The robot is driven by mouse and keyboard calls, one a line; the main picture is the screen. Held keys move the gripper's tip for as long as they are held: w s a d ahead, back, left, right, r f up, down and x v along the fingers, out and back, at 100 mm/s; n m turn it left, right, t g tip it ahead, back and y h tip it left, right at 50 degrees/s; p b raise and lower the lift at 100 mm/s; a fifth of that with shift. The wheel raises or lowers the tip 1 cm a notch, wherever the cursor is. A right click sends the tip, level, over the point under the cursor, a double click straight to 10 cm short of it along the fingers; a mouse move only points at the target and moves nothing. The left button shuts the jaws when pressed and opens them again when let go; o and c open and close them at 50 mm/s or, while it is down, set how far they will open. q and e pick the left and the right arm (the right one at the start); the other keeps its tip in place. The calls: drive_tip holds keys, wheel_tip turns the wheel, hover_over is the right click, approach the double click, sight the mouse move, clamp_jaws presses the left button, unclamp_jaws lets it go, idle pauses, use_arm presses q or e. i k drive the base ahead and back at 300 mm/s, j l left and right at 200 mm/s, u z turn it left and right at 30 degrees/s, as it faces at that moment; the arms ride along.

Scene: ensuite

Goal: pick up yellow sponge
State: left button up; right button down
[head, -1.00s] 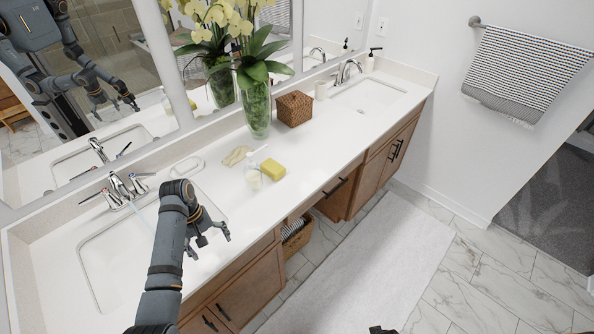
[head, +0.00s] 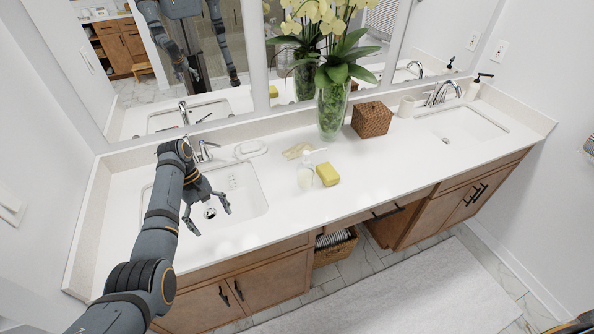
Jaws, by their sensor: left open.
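The yellow sponge (head: 328,175) lies on the white countertop, right beside a clear pump bottle (head: 305,178) that stands to its left. My left gripper (head: 210,220) is open and empty, with its fingers over the front part of the left sink. It is well to the left of the sponge and apart from it. My right gripper is not in view.
A beige cloth-like item (head: 298,151) lies behind the bottle. A glass vase (head: 332,110) with orchids and a woven box (head: 372,119) stand farther back. The left sink (head: 248,195) is open. The counter right of the sponge is clear.

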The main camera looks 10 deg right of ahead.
sight(329, 176)
drive_tip(key=l+u, duration=0.2)
drive_tip(key=u, duration=0.3)
drive_tip(key=l+u, duration=0.3)
drive_tip(key=u, duration=0.15)
drive_tip(key=l+u, duration=0.25)
drive_tip(key=u, duration=0.25)
drive_tip(key=l+u, duration=0.25)
drive_tip(key=u, duration=0.2)
drive_tip(key=l+u, duration=0.1)
drive_tip(key=l, duration=0.25)
drive_tip(key=z, duration=0.45)
drive_tip(key=i+l+z, duration=0.1)
drive_tip(key=z, duration=0.8)
drive_tip(key=i+z, duration=0.15)
drive_tip(key=z, duration=0.75)
drive_tip(key=i+z, duration=0.1)
drive_tip(key=z, duration=0.35)
